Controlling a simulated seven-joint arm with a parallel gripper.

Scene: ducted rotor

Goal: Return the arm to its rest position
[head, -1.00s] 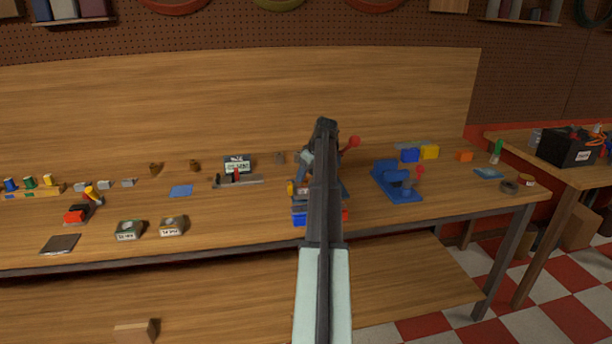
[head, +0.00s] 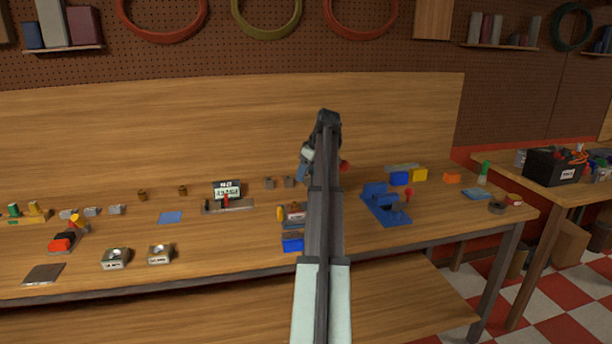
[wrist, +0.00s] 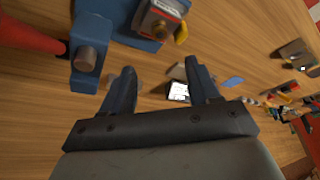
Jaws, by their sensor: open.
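My arm reaches up the middle of the head view, and my gripper (head: 308,168) is at its far end, above the workbench (head: 230,270) and mostly hidden behind the arm. In the wrist view my gripper (wrist: 155,95) has its two dark fingers spread apart, with nothing between them. A blue fixture with a grey cylinder (wrist: 90,62) and a red handle (wrist: 30,38) show at the upper left of that view.
A wooden panel stands behind.

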